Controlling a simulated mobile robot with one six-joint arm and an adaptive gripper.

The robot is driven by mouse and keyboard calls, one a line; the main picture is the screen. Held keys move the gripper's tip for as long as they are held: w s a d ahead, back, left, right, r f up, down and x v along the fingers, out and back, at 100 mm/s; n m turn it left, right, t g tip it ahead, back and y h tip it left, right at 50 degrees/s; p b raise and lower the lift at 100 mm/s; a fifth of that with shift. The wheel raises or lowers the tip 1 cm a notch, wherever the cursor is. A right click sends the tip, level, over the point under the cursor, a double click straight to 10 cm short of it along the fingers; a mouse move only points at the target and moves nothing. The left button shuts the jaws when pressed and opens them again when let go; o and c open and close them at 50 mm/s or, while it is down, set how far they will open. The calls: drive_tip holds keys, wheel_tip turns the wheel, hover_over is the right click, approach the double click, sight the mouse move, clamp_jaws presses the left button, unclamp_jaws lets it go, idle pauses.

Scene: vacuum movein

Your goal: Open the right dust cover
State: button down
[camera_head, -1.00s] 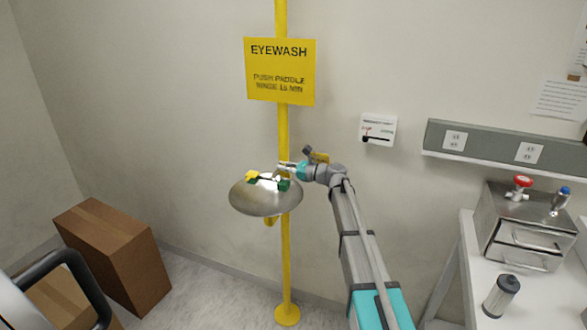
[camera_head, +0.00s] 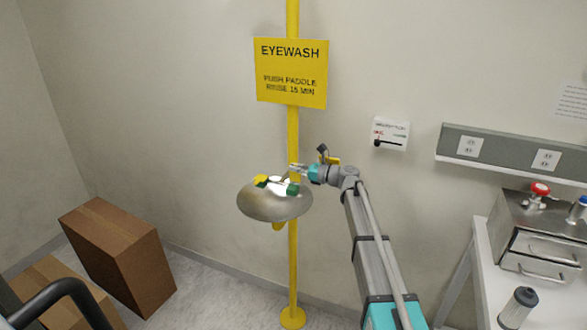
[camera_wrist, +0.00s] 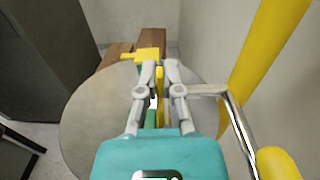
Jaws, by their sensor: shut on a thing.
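The eyewash bowl (camera_head: 262,211) is a round metal dish on a yellow pole. The left dust cover (camera_head: 261,180) is yellow, at the bowl's left; it shows beyond my fingers in the wrist view (camera_wrist: 150,55). The right green nozzle (camera_head: 293,190) stands at the bowl's right. My gripper (camera_head: 294,168) is above and behind that nozzle. In the wrist view its fingers (camera_wrist: 160,73) are shut on a narrow upright yellow piece, the right dust cover (camera_wrist: 160,100). The green nozzle (camera_wrist: 150,120) shows just left of it. The fingers partly hide the cover, so its exact angle is unclear.
The yellow pole (camera_head: 292,250) and wall are close behind my gripper. The yellow push paddle (camera_wrist: 278,163) on its metal arm is near my wrist. Cardboard boxes (camera_head: 120,255) stand at left, a white bench (camera_head: 487,270) at right. Space in front of the bowl looks clear.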

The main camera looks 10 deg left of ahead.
drive_tip(key=shift+w, duration=0.1)
drive_tip(key=c, duration=0.8)
unclamp_jaws()
drive_tip(key=shift+d, duration=0.15)
drive_tip(key=v, duration=1.2)
